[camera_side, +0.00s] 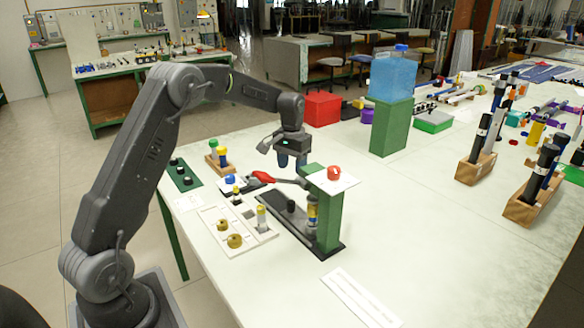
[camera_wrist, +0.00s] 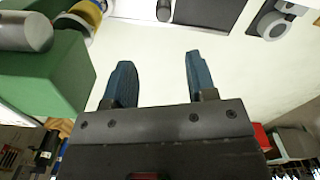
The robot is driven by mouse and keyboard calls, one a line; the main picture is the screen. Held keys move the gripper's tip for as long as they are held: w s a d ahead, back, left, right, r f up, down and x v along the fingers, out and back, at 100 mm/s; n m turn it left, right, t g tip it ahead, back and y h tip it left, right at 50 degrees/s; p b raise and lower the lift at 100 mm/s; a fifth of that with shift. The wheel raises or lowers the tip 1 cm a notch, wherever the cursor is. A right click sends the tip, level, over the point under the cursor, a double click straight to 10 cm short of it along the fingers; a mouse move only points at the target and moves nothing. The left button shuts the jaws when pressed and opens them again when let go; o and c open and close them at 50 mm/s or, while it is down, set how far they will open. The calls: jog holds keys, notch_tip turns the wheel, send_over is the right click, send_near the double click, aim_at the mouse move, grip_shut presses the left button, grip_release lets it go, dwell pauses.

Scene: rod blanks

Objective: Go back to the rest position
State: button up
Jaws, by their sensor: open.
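My gripper (camera_side: 291,161) is above the table, just behind and left of the green press stand with the red knob, in the side view. Its two blue fingers point down. In the wrist view my gripper (camera_wrist: 159,80) has its fingers apart, with only white table surface between them, so it holds nothing. The green press post (camera_side: 329,220) stands on a black base plate (camera_side: 272,208). A red-handled lever (camera_side: 264,177) sticks out to its left. A yellow and blue rod (camera_side: 312,209) stands upright beside the post.
A white board (camera_side: 215,231) with brass rings and an upright rod lies left of the press. A wooden block (camera_side: 216,163) holds short rods. A green block (camera_side: 390,127) carries a blue container (camera_side: 393,76). Rod racks (camera_side: 475,168) stand at right. The table's middle right is clear.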

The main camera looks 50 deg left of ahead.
jog(key=s+d+r+m+t, duration=0.1)
jog(key=s+d+r+t, duration=0.1)
jog(key=s+d+r, duration=0.4)
jog(key=s+d+r+m+t, duration=0.1)
jog(key=s+d+r+t, duration=0.2)
jog(key=r, duration=0.6)
jog(key=s+d+f, duration=0.1)
jog(key=s+d, duration=0.5)
jog(key=s, duration=0.4)
jog(key=s+d+f+m, duration=0.1)
jog(key=s+d, duration=0.4)
jog(key=s, duration=0.5)
jog(key=shift+s+d+f+m+t, duration=0.15)
jog(key=shift+s+d+m+t, duration=0.15)
jog(key=shift+s+d, duration=0.1)
